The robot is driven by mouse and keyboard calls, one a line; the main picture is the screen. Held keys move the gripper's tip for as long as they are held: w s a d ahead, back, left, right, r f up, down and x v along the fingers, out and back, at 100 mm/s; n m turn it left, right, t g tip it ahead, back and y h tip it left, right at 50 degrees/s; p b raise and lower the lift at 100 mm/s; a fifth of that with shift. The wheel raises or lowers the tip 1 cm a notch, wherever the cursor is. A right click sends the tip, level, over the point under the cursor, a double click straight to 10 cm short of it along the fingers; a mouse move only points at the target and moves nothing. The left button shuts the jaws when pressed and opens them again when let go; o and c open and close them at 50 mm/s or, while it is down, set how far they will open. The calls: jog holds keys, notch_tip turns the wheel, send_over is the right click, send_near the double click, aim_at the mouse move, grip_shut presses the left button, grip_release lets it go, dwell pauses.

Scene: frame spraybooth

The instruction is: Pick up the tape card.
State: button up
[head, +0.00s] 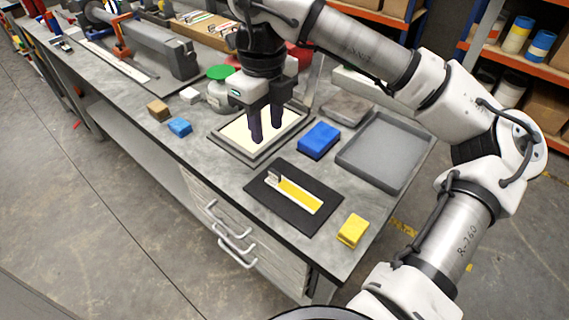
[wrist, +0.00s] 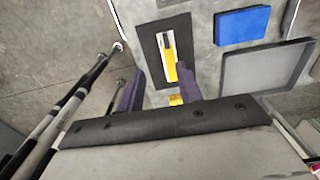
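The tape card (head: 299,196) is a white strip with a yellow band and a small dark upright piece near one end. It lies on a black mat (head: 262,189) near the front of the bench. My gripper (head: 265,135) is open and empty, pointing down, and in the head view appears in front of a cream framed panel. Its two dark fingers (wrist: 158,88) show apart in the wrist view.
A blue block (head: 319,138) and a grey tray (head: 372,166) sit beyond the mat. A yellow block (head: 353,229) is near the bench corner. The cream framed panel (head: 236,138), a small blue block (head: 180,127) and a brown block (head: 158,110) are to the left.

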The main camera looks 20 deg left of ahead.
jog(key=p, duration=0.1)
send_over(275, 172)
jog(key=a, duration=0.1)
jog(key=f, duration=0.8)
jog(key=shift+s, duration=0.3)
jog(key=shift+w+d+f+p, duration=0.15)
jog(key=shift+f+p, duration=0.25)
jog(key=shift+f, duration=0.55)
jog(key=shift+d+f+p, duration=0.2)
jog(key=shift+f+p, duration=0.25)
jog(key=shift+f, duration=0.5)
jog(key=shift+w+d+f+p, duration=0.15)
jog(key=shift+f+p, duration=0.25)
jog(key=shift+f, duration=0.55)
jog(key=shift+c, duration=0.3)
grip_shut()
